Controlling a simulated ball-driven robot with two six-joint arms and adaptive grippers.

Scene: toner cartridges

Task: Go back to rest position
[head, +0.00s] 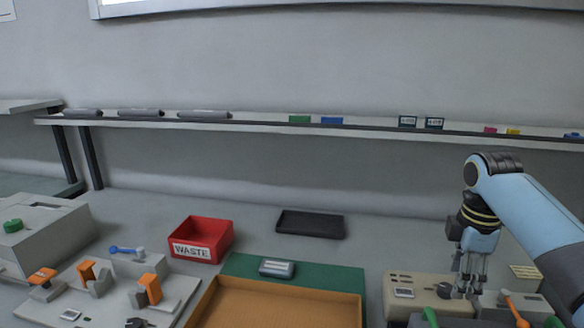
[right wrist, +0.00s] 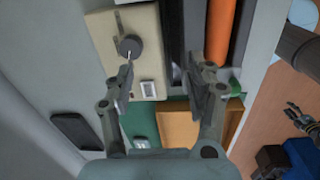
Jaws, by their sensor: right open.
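My right gripper (head: 466,290) hangs pointing down at the right of the bench in the head view. It is above or just beside the beige block (head: 408,292) with a dark round knob (head: 444,289). In the right wrist view the gripper (right wrist: 165,84) is open, with nothing between its fingers. The beige block (right wrist: 97,32) and knob (right wrist: 130,46) lie beyond the left finger there. My left gripper does not show in the head view.
A brown tray (head: 275,288) on a green mat (head: 238,264) fills the front middle. A red WASTE bin (head: 213,225) and black tray (head: 310,235) stand behind. A fixture with orange clamps (head: 108,300) is left. A shelf (head: 262,124) crosses the back wall.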

